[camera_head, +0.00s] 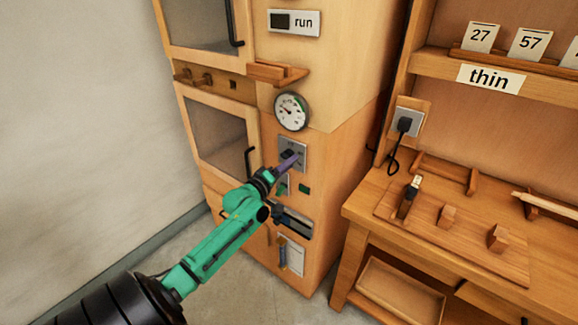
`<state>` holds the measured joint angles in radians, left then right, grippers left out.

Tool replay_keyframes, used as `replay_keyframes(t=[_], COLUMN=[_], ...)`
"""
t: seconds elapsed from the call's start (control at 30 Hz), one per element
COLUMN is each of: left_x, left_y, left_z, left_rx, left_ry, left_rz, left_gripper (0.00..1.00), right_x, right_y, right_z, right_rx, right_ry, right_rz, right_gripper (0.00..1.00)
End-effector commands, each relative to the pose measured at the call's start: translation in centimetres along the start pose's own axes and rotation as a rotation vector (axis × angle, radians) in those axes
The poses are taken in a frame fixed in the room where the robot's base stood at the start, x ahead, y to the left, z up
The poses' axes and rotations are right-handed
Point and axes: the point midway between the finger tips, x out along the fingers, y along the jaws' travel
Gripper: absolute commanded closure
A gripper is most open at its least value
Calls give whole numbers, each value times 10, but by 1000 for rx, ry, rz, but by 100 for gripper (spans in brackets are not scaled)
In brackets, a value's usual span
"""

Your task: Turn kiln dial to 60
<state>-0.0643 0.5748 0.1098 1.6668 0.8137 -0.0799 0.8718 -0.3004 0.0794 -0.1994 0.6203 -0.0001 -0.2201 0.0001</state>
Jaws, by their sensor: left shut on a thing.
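The kiln (345,155) is a tall wooden cabinet in the middle of the head view. Its dial plate (301,145) is a small grey panel on the front, below a round white gauge (291,111). My left arm is green and reaches up from the lower left. My left gripper (287,162) is at the plate, shut on the dial knob. The fingers cover most of the knob, and the dial's marks are too small and hidden to read. My right gripper is not in view.
Under the dial are a small green button (304,189) and a dark slot (296,224). A wooden ledge (277,72) juts out above the gauge. A workbench (465,245) with wooden blocks stands close on the right. Bare floor lies at the lower left.

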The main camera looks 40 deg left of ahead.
Motion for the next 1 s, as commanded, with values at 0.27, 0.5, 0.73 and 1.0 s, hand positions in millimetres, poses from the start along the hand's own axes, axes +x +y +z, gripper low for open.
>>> replay_keyframes(t=[0.27,0.5,0.73,1.0], left_x=[0,0,0,1], left_y=[-5,-8,-10,-12], left_z=[-2,-4,-8,-11], left_rx=[263,492,709,931], left_ry=[3,4,7,10], left_rz=[1,2,3,5], left_gripper=[100,100,100,100], right_x=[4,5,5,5], right_y=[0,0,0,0], right_z=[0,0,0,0], right_rx=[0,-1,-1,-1], right_ry=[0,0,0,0], right_rz=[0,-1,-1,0], right_gripper=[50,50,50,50])
